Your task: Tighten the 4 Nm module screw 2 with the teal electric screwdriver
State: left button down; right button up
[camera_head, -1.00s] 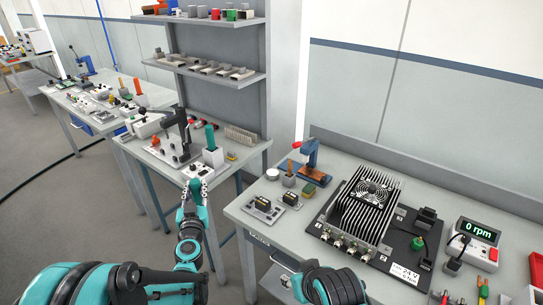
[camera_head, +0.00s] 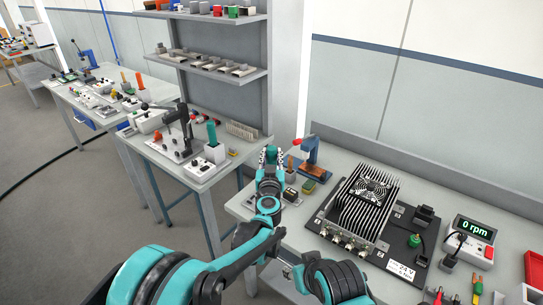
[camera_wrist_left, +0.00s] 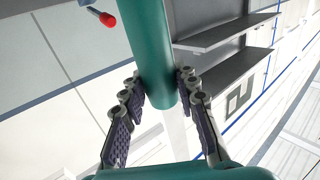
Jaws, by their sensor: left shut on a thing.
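My left gripper (camera_head: 271,160) is shut on the teal electric screwdriver (camera_wrist_left: 152,45). In the left wrist view the teal body runs between the two fingers (camera_wrist_left: 160,100). In the head view the gripper is above the left end of the near bench, and the screwdriver's tip cannot be made out. A finned black module (camera_head: 366,208) with a fan on top lies on a dark base plate (camera_head: 402,238), right of the gripper and apart from it. Small number labels show on the plate, but the screws are too small to tell apart.
A blue press (camera_head: 311,155) stands on the bench just right of the gripper. Small blocks (camera_head: 290,194) lie below it. A meter (camera_head: 472,240) reading 0 rpm is at the right.

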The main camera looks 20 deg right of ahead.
pick_arm(q)
jog(key=shift+s, duration=0.1)
jog(key=shift+a+f+b, duration=0.1)
jog(key=shift+f+b, duration=2)
jog(key=shift+f, duration=0.5)
jog(key=shift+f+b, duration=0.65)
jog(key=shift+b, duration=0.05)
jog(key=shift+f+b, duration=0.25)
jog(key=shift+b, duration=0.25)
dwell(1.4)
jog(key=shift+r+p, duration=0.45)
jog(key=shift+r, duration=0.1)
jog(key=shift+r+p, duration=1.55)
jog(key=shift+r, duration=0.9)
